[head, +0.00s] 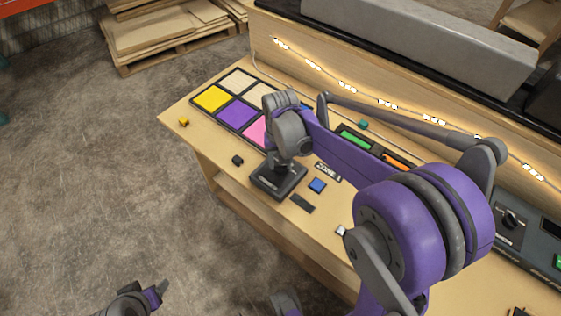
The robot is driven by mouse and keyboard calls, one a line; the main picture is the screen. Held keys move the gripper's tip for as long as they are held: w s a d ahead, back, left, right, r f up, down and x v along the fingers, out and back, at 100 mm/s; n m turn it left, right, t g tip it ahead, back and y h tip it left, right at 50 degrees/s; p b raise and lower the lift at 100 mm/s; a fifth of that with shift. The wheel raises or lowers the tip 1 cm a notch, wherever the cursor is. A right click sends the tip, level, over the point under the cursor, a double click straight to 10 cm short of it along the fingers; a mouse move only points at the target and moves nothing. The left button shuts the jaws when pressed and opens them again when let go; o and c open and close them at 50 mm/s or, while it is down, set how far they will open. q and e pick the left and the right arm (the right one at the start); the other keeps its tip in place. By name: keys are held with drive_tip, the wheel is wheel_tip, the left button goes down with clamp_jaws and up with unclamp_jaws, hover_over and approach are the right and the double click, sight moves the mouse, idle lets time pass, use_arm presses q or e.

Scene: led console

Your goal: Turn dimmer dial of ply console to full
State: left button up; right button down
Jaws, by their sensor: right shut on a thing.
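A small dark control box (268,184) sits on the plywood bench (183,113), left of the middle of the head view. My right gripper (281,164) points down over this box and is shut on its dial, which the gripper mostly hides. I cannot read the dial's setting. A lit string of LEDs (348,87) runs along the upright plywood board behind. My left gripper (150,297) is low at the bottom left, away from the bench and partly cut off by the frame. I cannot tell whether it is open or shut.
A grey panel with a black knob (511,218) stands at the right. Pallets with boards (160,32) lie on the floor behind.

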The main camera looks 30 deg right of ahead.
drive_tip(key=shift+m, duration=1)
drive_tip(key=shift+c, duration=1.8)
unclamp_jaws()
drive_tip(key=shift+r, duration=0.1)
wheel_tip(320, 180, up, 11)
drive_tip(key=p, duration=0.1)
